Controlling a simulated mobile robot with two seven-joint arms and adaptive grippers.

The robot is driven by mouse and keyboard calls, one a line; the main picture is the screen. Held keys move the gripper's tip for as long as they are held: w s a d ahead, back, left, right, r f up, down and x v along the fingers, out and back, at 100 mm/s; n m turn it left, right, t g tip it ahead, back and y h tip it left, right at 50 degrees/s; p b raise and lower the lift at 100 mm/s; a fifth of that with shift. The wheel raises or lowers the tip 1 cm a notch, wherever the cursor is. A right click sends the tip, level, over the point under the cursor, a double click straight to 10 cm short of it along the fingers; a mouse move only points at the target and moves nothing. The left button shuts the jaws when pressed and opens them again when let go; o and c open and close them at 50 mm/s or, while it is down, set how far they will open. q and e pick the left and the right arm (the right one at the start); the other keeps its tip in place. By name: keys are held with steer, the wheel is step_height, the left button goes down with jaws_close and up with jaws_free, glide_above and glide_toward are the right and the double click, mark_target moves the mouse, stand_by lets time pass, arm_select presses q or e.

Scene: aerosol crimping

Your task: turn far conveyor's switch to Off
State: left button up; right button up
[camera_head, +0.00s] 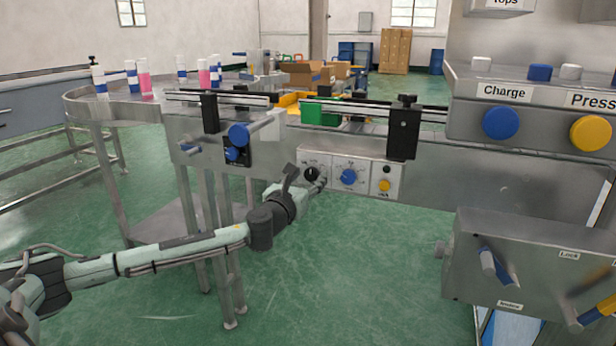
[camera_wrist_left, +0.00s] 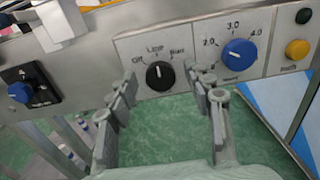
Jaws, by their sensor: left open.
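The far conveyor's control panel (camera_head: 330,160) is on the side of the metal conveyor frame. Its black selector switch (camera_wrist_left: 160,75) sits below the labels Off, Line and a third word on the right. The switch also shows in the head view (camera_head: 311,173). Its pointer appears to point up near Line, but the mark is small. My left gripper (camera_head: 307,180) is in front of the panel. In the left wrist view its open fingers (camera_wrist_left: 163,84) lie to either side of the switch, with a gap; contact is not visible. My right gripper is not in view.
A blue dial (camera_wrist_left: 239,54) and a yellow button (camera_wrist_left: 297,49) are right of the switch. A blue knob on a black plate (camera_wrist_left: 20,93) is to the left. A nearer station with a blue Charge button (camera_head: 501,122) and levers stands at the right.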

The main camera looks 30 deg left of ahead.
arm_select(q)
steer(key=c, duration=1.2)
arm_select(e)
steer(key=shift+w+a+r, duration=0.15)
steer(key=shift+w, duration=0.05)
arm_select(q)
steer(key=shift+o, duration=0.2)
steer(key=shift+n, duration=0.8)
steer(key=n, duration=0.4)
steer(key=shift+a, duration=0.1)
steer(key=shift+n, duration=1.2)
steer(key=shift+a+n+p, duration=0.1)
steer(key=shift+n+p, duration=0.2)
steer(key=shift+n, duration=0.7)
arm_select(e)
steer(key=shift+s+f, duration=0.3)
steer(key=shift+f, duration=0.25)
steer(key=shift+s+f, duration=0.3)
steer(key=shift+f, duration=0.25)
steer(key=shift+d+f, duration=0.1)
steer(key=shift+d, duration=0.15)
